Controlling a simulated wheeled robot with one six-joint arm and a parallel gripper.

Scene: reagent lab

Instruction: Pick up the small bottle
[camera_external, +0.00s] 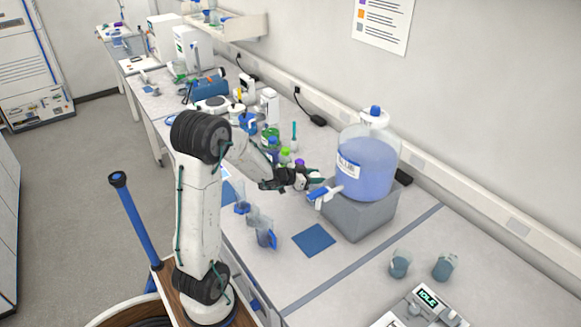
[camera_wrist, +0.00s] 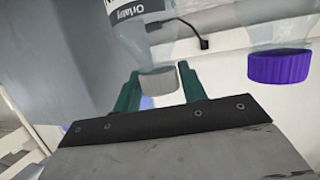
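In the wrist view a small clear bottle with a grey cap (camera_wrist: 158,82) appears upside down, its dark label with white lettering (camera_wrist: 128,8) cut by the top edge. My gripper (camera_wrist: 160,78) has its two green fingers apart, one on each side of the grey cap. Whether they press on it or only stand beside it is unclear. In the external view my gripper (camera_external: 312,181) is over the bench, left of the big blue carboy (camera_external: 365,165). The small bottle at my fingers is too small to make out there.
A purple-capped bottle (camera_wrist: 280,67) is close on the right in the wrist view. Small beakers (camera_external: 265,234) stand near the bench's front edge. A blue mat (camera_external: 314,240) lies bare.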

